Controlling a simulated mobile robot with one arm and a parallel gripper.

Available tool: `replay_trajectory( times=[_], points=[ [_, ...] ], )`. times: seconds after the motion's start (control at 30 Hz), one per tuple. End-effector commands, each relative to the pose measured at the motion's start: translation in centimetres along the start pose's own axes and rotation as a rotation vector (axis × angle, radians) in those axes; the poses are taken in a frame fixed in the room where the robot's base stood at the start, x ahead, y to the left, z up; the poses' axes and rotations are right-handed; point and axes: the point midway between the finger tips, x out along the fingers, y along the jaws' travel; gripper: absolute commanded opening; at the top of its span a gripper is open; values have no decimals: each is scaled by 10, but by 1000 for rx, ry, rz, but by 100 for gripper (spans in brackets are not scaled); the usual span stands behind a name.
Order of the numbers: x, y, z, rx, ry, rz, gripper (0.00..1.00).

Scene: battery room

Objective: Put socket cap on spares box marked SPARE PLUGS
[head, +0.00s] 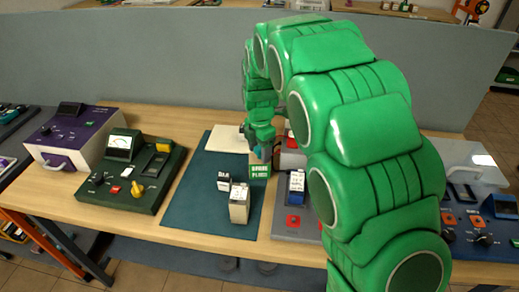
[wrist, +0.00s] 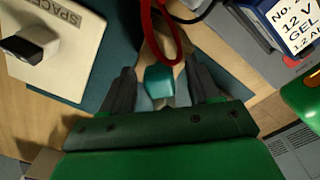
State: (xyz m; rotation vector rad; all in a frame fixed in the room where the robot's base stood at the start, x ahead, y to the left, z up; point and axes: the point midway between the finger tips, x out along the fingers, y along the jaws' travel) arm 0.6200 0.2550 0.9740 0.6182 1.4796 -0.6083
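The spares box (head: 259,171) bears a green SPARE PLUGS label and stands at the back right of the teal mat in the head view. My gripper (head: 262,152) is pointing down right over it, small and partly hidden there. In the wrist view my gripper's two dark fingers (wrist: 162,80) stand apart. A small teal block (wrist: 159,82), seemingly the socket cap, lies between the fingertips, with a narrow gap seeming to show on each side. It overlaps the box area below; I cannot tell whether it touches the box.
A red cable loop (wrist: 168,30) lies just beyond the fingertips. A pale plate (wrist: 60,45) with a black-and-white part is at left. A labelled 12 V gel battery (wrist: 290,30) is at right. Two small boxes (head: 239,203) stand on the mat (head: 195,190). A green meter panel (head: 130,175) is farther left.

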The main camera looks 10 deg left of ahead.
Motion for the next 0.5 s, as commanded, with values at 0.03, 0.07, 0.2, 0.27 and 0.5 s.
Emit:
replay_trajectory(
  times=[0.03, 0.07, 0.2, 0.27, 0.5],
  points=[
    [0, 0, 0, 0, 0, 0, 61],
    [0, 0, 0, 0, 0, 0, 61],
    [0, 0, 0, 0, 0, 0, 61],
    [-2, 0, 0, 0, 0, 0, 61],
    [-28, 1, 0, 0, -2, 5, 61]
  ],
)
